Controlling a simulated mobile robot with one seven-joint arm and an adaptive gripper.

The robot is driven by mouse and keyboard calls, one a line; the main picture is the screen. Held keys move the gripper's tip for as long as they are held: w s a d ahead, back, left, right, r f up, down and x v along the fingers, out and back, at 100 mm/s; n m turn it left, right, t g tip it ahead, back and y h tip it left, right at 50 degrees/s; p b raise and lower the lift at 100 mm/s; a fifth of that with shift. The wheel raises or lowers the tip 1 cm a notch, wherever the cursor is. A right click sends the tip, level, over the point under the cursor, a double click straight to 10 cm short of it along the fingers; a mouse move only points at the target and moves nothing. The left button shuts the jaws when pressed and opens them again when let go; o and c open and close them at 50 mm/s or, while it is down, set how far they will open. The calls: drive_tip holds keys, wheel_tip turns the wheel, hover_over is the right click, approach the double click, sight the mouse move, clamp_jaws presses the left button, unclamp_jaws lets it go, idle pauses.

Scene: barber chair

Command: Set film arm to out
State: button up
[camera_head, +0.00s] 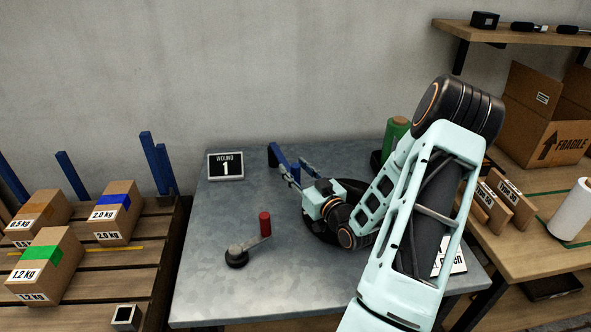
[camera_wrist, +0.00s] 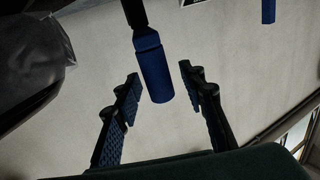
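A blue upright handle (camera_head: 282,159) stands on the grey table, at the tips of my gripper (camera_head: 295,172). It also shows in the wrist view as a blue cylinder (camera_wrist: 153,70) on a dark stem, between the two fingers of my gripper (camera_wrist: 160,80). The fingers are open, with a visible gap on each side of the handle. I cannot tell surely whether this handle belongs to the film arm. A green roll (camera_head: 394,136) stands at the back right, partly hidden by my arm. A dark round part (camera_head: 352,187) is mostly hidden behind my wrist.
A grey crank with a red knob (camera_head: 265,224) sits at the table's front left. A sign reading "WOUND 1" (camera_head: 226,166) stands at the back left. Boxes (camera_head: 46,262) lie on slatted wood to the left. A wooden bench (camera_head: 537,245) is on the right.

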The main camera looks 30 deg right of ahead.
clamp_jaws()
idle(0.3)
drive_tip(key=shift+w+a+f+b, duration=0.1)
drive_tip(key=shift+w+a+b, duration=0.25)
drive_tip(key=shift+a, duration=0.6)
drive_tip(key=shift+w+a+r+b, duration=0.1)
drive_tip(key=shift+w+a+b, duration=0.25)
drive_tip(key=shift+a, duration=0.55)
drive_tip(key=shift+w+a+f+b, duration=0.1)
drive_tip(key=shift+w+a+b, duration=0.25)
drive_tip(key=shift+a, duration=0.6)
drive_tip(key=shift+s, duration=0.1)
unclamp_jaws()
drive_tip(key=s, duration=0.7)
drive_tip(key=shift+s+a, duration=0.15)
drive_tip(key=shift+s, duration=0.15)
